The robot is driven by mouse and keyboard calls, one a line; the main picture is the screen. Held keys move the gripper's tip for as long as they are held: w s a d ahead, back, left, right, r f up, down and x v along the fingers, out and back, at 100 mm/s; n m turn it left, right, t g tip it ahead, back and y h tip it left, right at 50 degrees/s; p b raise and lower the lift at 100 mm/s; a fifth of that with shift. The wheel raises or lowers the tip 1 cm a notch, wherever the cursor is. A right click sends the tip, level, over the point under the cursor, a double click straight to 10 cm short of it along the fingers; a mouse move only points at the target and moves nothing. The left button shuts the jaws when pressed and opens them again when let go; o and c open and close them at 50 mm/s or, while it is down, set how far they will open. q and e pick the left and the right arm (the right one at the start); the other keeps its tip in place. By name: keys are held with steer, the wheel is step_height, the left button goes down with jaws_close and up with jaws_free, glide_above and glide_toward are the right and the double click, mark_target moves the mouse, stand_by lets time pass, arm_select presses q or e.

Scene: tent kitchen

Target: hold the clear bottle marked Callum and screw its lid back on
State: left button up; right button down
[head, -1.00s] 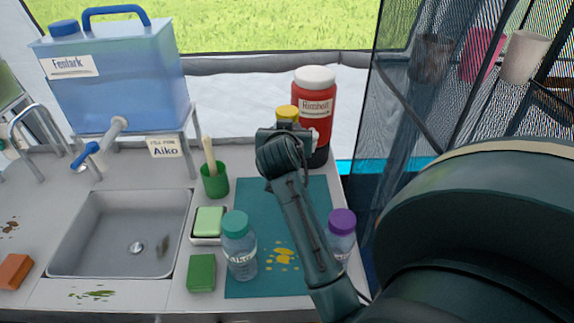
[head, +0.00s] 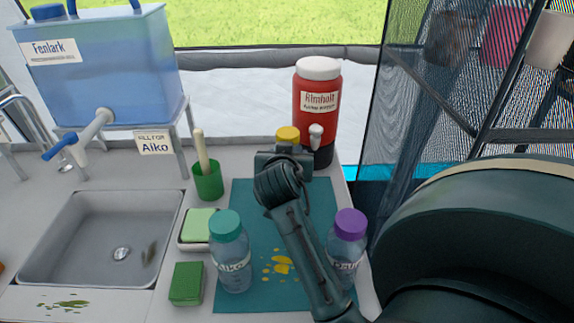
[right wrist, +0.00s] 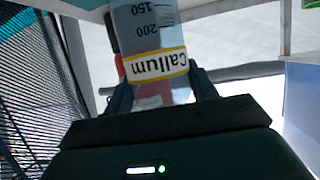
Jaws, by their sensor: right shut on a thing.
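The clear bottle marked Callum (right wrist: 150,37) is between the two fingers of my right gripper (right wrist: 160,88) in the right wrist view. Its label (right wrist: 156,65) has a yellow border and reads upside down there. In the head view my right gripper (head: 283,162) hides most of this bottle. A yellow lid (head: 288,134) shows just above the gripper; whether it is screwed tight or only resting cannot be told. The right gripper is shut on the bottle, over the far part of the teal mat. My left gripper is not in view.
A teal-lidded bottle (head: 232,258) and a purple-lidded bottle (head: 346,246) stand on the teal mat (head: 250,195). Yellow spots (head: 278,266) lie between them. A red jug (head: 317,105) stands behind. The sink (head: 92,235), green cup (head: 208,182) and sponge (head: 187,283) are left.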

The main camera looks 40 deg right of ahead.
steer(key=shift+f+b, duration=0.35)
steer(key=shift+f, duration=0.55)
steer(key=shift+w+d, duration=0.1)
steer(key=shift+r, duration=0.15)
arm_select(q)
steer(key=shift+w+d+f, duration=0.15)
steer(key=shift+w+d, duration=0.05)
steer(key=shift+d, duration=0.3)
arm_select(e)
steer(key=shift+f, duration=0.2)
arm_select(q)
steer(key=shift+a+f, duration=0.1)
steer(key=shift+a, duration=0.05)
arm_select(e)
steer(key=shift+c, duration=2.3)
jaws_free()
steer(key=shift+r, duration=0.3)
